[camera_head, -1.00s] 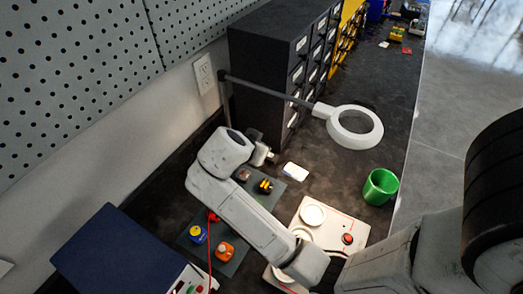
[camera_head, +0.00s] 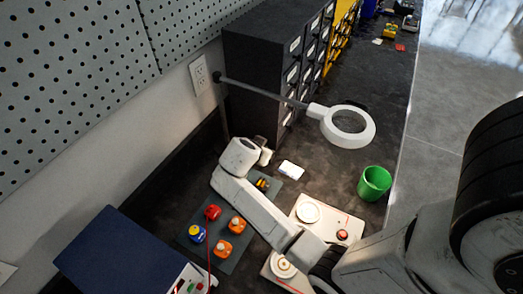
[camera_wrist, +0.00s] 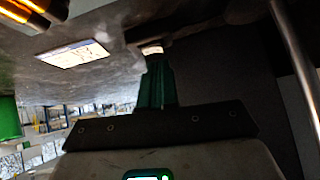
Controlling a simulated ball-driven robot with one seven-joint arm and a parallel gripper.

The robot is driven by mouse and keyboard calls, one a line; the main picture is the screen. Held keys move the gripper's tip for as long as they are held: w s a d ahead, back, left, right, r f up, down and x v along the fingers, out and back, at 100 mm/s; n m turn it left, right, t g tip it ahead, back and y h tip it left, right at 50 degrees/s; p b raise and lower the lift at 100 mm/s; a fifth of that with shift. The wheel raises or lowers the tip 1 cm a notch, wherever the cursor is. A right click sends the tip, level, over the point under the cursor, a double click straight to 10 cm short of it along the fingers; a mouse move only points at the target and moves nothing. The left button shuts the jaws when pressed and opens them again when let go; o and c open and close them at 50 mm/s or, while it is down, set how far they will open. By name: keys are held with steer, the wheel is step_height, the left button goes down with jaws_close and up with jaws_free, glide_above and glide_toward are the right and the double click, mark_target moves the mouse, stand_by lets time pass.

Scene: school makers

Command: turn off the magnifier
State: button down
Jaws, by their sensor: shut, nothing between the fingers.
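The magnifier (camera_head: 348,126) has a white ring head on a dark jointed arm, which reaches right from a thin post beside the wall. I cannot tell for sure whether its lamp is lit. Its post seems to be the metal rod (camera_wrist: 295,70) at the right of the wrist view. My gripper (camera_head: 266,157) is near the dark drawer cabinet, to the right of the post and below the magnifier arm. In the wrist view its fingers (camera_wrist: 154,75) are shut and empty. The magnifier's base and any switch are hidden.
The drawer cabinet (camera_head: 272,58) stands behind my gripper. A white card (camera_head: 291,170), a green cup (camera_head: 374,183) and a white device with round plates (camera_head: 343,236) lie to the right. Coloured parts sit on a dark mat (camera_head: 238,256). A blue box (camera_head: 110,250) is at lower left.

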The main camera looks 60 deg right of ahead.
steer(key=shift+w+f, duration=0.1)
steer(key=shift+f, duration=0.65)
